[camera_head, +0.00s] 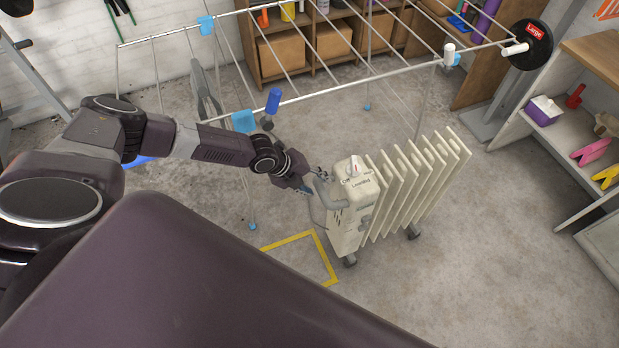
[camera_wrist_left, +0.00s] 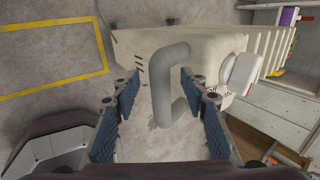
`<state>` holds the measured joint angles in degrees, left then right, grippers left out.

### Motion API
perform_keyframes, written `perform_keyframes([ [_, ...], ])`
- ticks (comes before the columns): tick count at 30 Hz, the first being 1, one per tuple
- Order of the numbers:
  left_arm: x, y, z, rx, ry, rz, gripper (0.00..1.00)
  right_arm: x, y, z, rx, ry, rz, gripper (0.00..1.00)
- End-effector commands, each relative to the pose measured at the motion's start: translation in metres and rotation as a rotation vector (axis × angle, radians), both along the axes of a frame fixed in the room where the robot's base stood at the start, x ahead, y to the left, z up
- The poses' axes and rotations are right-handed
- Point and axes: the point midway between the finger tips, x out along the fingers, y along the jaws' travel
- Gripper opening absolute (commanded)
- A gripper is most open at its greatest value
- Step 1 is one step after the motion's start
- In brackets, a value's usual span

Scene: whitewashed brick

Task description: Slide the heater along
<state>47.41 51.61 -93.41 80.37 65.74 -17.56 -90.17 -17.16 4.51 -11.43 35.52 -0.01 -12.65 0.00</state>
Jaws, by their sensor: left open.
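A cream oil-filled heater (camera_head: 352,222) with several upright fins and small grey wheels stands on the concrete floor in the middle of the head view. Its body fills the upper part of the left wrist view (camera_wrist_left: 215,47). A grey curved handle (camera_head: 323,190) is on its near end. My left gripper (camera_head: 314,183) is beside that handle. In the left wrist view the blue-padded fingers are spread apart, with the grey handle (camera_wrist_left: 165,80) between them in the picture; contact cannot be made out. My right gripper is not in view.
A yellow floor outline (camera_head: 293,243) lies left of the heater. A white wire drying rack (camera_head: 330,90) stands behind it, above my left arm. Shelves (camera_head: 588,135) stand at the right. The floor in front and right of the heater is clear.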

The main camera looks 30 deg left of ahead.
Motion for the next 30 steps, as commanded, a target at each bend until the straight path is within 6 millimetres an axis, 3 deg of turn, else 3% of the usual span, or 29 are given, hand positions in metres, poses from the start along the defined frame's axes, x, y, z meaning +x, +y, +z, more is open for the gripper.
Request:
perform_keyframes([
  [11, 0.0030, -0.0025, -0.0052, -0.001, -0.001, 0.000, 0.40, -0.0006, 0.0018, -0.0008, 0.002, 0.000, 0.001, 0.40],
  [22, 0.0029, -0.0020, -0.0052, 0.001, -0.001, 0.001, 0.00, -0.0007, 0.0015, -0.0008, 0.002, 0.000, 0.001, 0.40],
  [30, 0.0033, -0.0015, -0.0050, 0.001, -0.001, 0.002, 0.00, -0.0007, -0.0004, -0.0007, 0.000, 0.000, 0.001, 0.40],
])
